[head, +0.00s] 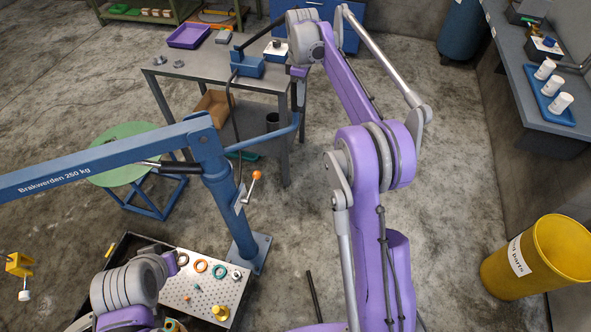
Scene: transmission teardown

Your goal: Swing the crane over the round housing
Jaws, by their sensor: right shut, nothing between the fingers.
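The blue crane has a boom (90,170) that runs out of the left edge and a column (222,185) on a square floor plate. A bent blue push handle (280,135) comes off the column to the right and rises at its end. My right gripper (300,92) is small and partly hidden at the upper end of that handle; it looks shut, and I cannot tell whether it touches the handle. A yellow hook block (20,264) with a white piece below hangs at far left. My left arm shows at bottom left, its gripper out of sight. I see no clear round housing.
A green round stand top (125,150) lies beneath the boom. A grey workbench (175,88) stands behind the column. A perforated tray (195,295) with rings is at the bottom, and a yellow bin (550,255) at right. The floor between arm and bin is clear.

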